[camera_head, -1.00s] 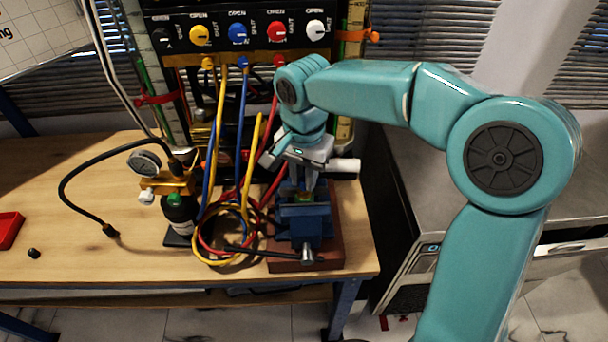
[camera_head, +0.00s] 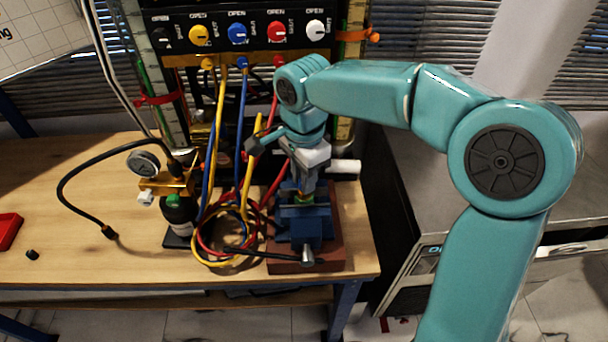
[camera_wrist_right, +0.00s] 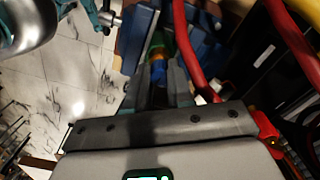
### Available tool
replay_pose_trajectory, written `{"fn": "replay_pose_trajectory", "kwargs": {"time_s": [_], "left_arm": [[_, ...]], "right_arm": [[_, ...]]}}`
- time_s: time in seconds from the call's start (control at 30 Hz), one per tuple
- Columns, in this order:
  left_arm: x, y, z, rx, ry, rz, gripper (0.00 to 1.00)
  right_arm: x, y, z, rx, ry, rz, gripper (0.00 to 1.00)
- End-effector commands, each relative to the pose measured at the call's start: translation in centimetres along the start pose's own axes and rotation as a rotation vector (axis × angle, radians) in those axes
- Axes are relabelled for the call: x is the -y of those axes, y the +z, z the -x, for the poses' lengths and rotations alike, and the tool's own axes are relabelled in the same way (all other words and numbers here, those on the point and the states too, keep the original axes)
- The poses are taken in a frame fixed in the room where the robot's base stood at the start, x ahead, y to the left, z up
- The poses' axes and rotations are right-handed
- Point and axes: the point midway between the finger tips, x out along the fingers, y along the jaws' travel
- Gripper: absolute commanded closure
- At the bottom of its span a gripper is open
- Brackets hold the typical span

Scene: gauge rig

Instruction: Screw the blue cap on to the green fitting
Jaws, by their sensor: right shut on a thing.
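The green fitting (camera_head: 304,198) stands upright in the jaws of the blue vise (camera_head: 308,222) on the bench. In the right wrist view its green part (camera_wrist_right: 156,43) shows beyond a brass-coloured band. The blue cap (camera_wrist_right: 158,70) is between the fingertips, in line with the fitting and against it as far as I can tell. My right gripper (camera_head: 305,187) points down over the vise and is shut on the cap; it also shows in the right wrist view (camera_wrist_right: 157,80). The fingers mostly hide the cap in the head view. My left gripper is out of view.
Coiled red, blue and yellow hoses (camera_head: 228,240) lie left of the vise; a red hose (camera_wrist_right: 187,45) passes close beside my fingers. A gauge (camera_head: 143,163) with a brass block and a dark bottle (camera_head: 179,212) stands further left. The valve panel (camera_head: 250,35) is behind.

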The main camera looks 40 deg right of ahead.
Motion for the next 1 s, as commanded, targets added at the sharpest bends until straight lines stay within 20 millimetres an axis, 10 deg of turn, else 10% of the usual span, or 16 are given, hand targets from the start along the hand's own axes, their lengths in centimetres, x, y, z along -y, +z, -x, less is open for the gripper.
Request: {"fn": "replay_pose_trajectory", "kwargs": {"time_s": [0.3, 1.0], "left_arm": [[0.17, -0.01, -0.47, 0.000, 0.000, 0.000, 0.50], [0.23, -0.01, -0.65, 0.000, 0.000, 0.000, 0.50]], "right_arm": [[-0.13, 0.11, -0.24, 0.001, 0.007, -0.395, 1.00], [-0.17, 0.13, -0.24, 0.000, 0.009, -0.646, 1.00]]}}
